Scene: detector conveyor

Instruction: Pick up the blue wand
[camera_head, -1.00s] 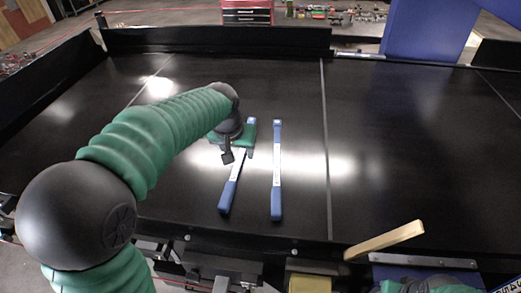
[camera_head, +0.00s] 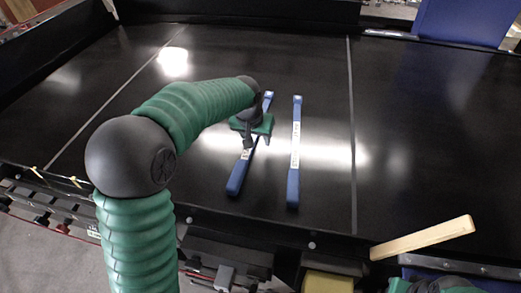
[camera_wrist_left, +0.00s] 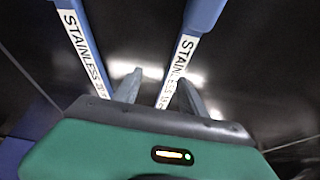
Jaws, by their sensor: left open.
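Two blue wands with white "STAINLESS" labels lie side by side, apart, on the black conveyor. The left wand (camera_head: 238,176) is slanted and the right wand (camera_head: 293,187) is nearly straight in the head view. My left gripper (camera_head: 247,141) is above the middle of the left wand and hides part of it. In the left wrist view, my left gripper (camera_wrist_left: 158,88) is open and empty. One wand (camera_wrist_left: 181,58) runs down between its fingers, closer to the right finger. The other wand (camera_wrist_left: 76,38) is outside the left finger. My right gripper's fingers are not seen.
The black conveyor (camera_head: 420,130) is clear to the right of the wands, beyond a thin grey seam. A pale wooden bar (camera_head: 423,237) sticks up at the front right edge. A yellow block (camera_head: 328,283) is at the bottom edge. A low black wall borders the back.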

